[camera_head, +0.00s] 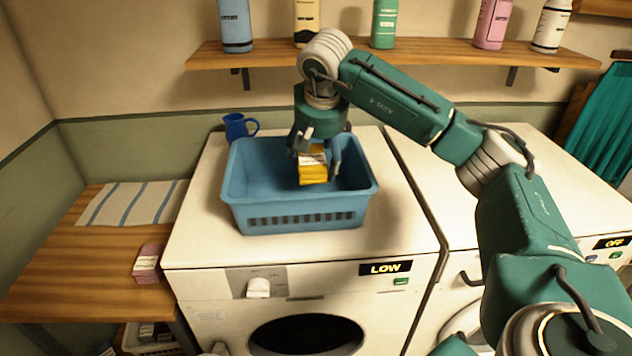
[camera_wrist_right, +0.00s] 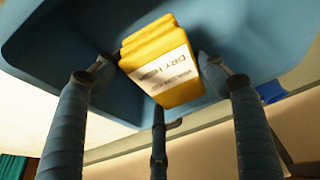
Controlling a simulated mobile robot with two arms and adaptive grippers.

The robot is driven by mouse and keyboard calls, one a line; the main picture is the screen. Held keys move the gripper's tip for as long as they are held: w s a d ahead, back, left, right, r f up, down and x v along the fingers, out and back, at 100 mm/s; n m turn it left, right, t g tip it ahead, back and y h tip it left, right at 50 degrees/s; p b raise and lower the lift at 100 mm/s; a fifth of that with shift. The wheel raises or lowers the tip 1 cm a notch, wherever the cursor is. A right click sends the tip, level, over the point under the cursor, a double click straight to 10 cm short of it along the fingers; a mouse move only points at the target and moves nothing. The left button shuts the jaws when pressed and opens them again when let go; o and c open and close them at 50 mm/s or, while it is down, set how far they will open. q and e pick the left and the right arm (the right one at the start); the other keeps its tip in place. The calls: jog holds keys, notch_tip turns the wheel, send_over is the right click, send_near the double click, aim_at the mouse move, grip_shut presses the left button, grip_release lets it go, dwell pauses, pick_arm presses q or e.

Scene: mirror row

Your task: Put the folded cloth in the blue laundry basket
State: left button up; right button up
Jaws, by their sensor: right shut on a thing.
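The blue laundry basket (camera_head: 292,215) stands upright on the white machine with the LOW display. My right gripper (camera_head: 318,160) reaches down over its open top from above. The gripper is shut on a yellow folded cloth (camera_head: 313,176) with a white label band. In the right wrist view the folded cloth (camera_wrist_right: 165,65) sits between the fingers (camera_wrist_right: 157,70), with the basket (camera_wrist_right: 60,30) around it. The label partly reads DRY. I cannot tell whether the cloth touches the basket floor. My left gripper is out of view.
A blue mug (camera_head: 236,127) stands just behind the basket. A pink folded bundle (camera_head: 147,264) and a striped cloth (camera_head: 132,203) lie on the wooden counter (camera_head: 75,265) at left. Several bottles stand on the wall shelf (camera_head: 420,54) above. The machine top right of the basket is clear.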

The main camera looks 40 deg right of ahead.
jog(key=f, duration=0.3)
jog(key=shift+w+f, duration=0.15)
jog(key=shift+w, duration=0.1)
jog(key=shift+s+f+p, duration=0.2)
jog(key=shift+f+p, duration=0.2)
jog(key=shift+f, duration=0.2)
notch_tip(320, 180, down, 3)
jog(key=shift+f+p, duration=0.1)
jog(key=shift+p, duration=0.3)
jog(key=shift+w+f, duration=0.15)
jog(key=shift+f, duration=0.05)
jog(key=shift+f, duration=0.15)
jog(key=o, duration=1.2)
